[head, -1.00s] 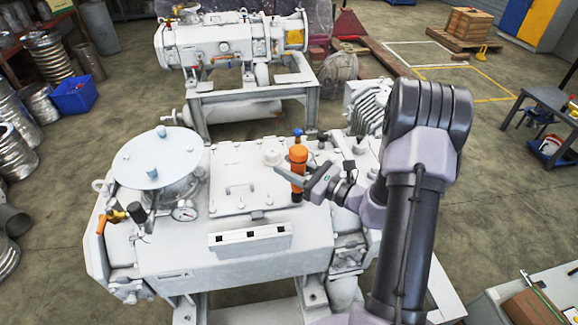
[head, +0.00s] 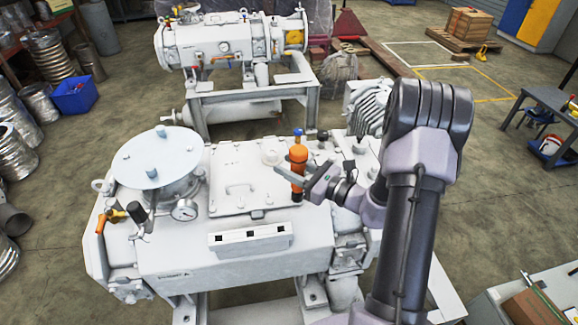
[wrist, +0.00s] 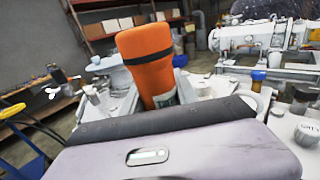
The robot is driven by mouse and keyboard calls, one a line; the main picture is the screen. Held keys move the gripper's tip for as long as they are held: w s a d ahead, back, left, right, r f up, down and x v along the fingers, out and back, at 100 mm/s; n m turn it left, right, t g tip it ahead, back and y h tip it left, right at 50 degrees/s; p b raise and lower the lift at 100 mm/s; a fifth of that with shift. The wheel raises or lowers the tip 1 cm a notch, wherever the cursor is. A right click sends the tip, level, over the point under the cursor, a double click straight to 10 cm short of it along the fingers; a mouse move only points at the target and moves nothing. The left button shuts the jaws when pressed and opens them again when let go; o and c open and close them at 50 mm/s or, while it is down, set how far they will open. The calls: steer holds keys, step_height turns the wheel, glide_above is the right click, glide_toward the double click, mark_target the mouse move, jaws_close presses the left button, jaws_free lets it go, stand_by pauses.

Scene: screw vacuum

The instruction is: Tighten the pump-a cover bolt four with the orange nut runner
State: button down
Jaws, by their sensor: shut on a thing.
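The orange nut runner (head: 298,160) stands upright over the right front corner of the cover plate (head: 238,165) on the near pump (head: 230,262). My gripper (head: 297,178) is shut on the nut runner's body from the right. In the wrist view the orange nut runner (wrist: 150,58) rises just beyond my gripper (wrist: 155,118), with a dark band round it. The nut runner's lower end meets the cover's corner. The bolt under it is hidden, and I cannot tell how well it is seated.
A round white lid (head: 157,158) and a pressure gauge (head: 185,209) stand left of the cover. A cover handle (head: 240,187) sticks up mid-plate. A ribbed motor (head: 368,108) is behind my arm.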

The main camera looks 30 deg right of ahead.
steer(key=shift+f, duration=0.15)
stand_by(0.3)
step_height(320, 180, up, 5)
steer(key=p, duration=0.3)
stand_by(0.4)
